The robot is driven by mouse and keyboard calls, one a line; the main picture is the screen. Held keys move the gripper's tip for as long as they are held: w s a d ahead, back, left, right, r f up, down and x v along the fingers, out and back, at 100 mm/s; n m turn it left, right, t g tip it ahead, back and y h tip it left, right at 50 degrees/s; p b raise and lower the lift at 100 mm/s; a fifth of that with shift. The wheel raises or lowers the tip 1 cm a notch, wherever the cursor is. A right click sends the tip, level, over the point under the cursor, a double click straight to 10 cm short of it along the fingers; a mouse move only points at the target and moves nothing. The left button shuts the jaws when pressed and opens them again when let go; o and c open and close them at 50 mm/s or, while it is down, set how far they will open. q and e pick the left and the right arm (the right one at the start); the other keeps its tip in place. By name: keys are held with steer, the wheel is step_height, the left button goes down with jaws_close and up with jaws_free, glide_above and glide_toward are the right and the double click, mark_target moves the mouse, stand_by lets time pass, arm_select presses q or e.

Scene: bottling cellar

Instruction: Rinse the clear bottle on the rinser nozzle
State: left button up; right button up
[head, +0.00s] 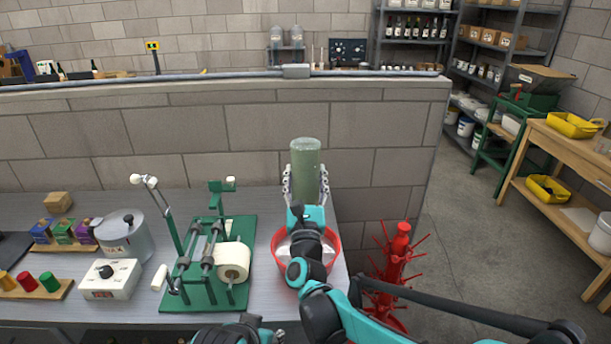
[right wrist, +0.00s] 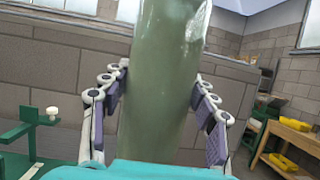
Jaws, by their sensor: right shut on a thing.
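The clear bottle (head: 305,158), greenish in tint, stands upright in line above the red basin (head: 276,243), with a broad rounded end up and no neck at its top. My right gripper (head: 306,187) is shut on the bottle, a finger on each side. The bottle also fills the middle of the right wrist view (right wrist: 165,80) between the finger pads. Its lower end is hidden behind my gripper and wrist. The rinser nozzle cannot be made out; my right arm covers much of the basin. Part of my left arm shows at the bottom edge, its fingers unclear.
A green roller stand with a label roll (head: 233,262) is left of the basin. A grey pot (head: 123,238) and white control box (head: 110,279) stand farther left. A red bottle tree (head: 398,262) stands right of the bench. A block wall (head: 230,135) rises behind.

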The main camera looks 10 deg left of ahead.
steer(key=shift+f, duration=0.35)
steer(key=shift+f+b, duration=0.1)
steer(key=shift+b, duration=0.25)
